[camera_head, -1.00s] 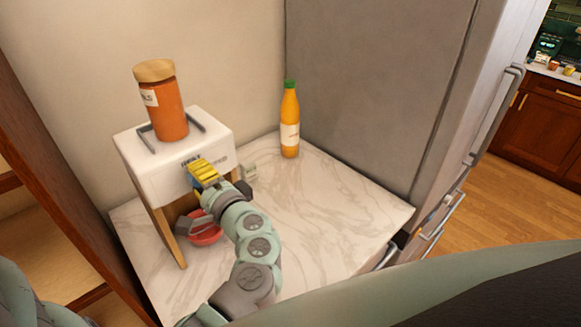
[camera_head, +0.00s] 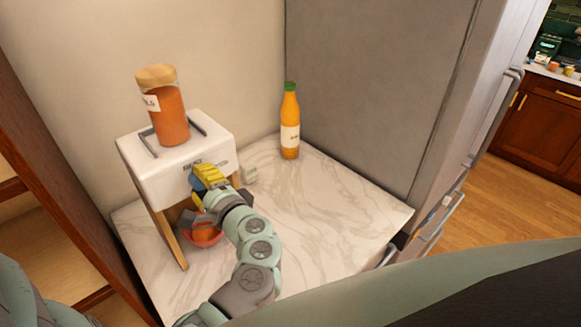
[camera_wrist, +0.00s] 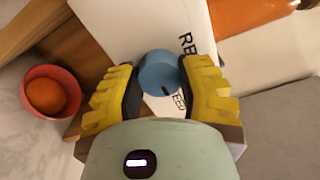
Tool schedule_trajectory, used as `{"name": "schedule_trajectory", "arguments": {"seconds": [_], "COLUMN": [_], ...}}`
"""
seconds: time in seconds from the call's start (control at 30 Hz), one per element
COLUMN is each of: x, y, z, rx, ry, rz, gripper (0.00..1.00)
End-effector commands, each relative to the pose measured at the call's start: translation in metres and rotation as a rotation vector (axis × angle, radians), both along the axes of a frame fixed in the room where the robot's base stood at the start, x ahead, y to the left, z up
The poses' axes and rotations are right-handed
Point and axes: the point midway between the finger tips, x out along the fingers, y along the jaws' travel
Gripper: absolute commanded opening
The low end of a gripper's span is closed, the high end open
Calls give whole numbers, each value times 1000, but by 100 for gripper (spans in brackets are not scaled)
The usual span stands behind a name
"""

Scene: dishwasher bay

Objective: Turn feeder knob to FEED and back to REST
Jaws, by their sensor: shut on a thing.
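The white feeder box (camera_head: 160,176) stands on wooden legs on the marble counter. Its blue round knob (camera_wrist: 158,72) sits on the front face, and a bit of it shows in the head view (camera_head: 207,175). My gripper (camera_wrist: 160,82) has its yellow fingers on both sides of the knob, shut on it; it also shows in the head view (camera_head: 205,181). Partly hidden black letters, "RE" and "EED", are beside the knob in the wrist view. A dark mark on the knob lies near the "EED" letters.
A red bowl (camera_wrist: 67,78) under the feeder holds an orange ball (camera_wrist: 47,96). An orange jar with a wooden lid (camera_head: 168,115) stands on top. The counter's right part is clear.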

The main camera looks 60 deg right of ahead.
Motion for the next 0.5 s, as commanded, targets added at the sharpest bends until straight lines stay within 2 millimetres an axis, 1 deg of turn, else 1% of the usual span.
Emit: {"name": "schedule_trajectory", "arguments": {"seconds": [0.03,0.07,0.33,0.5], "x": [-1,-1,-1,0], "y": [-1,-1,-1,0], "z": [-3,-3,-1,-1], "rx": [2,2,0,0], "ry": [7,8,4,3], "rz": [-5,-6,-3,-2], "gripper": [2,44,72,72]}}
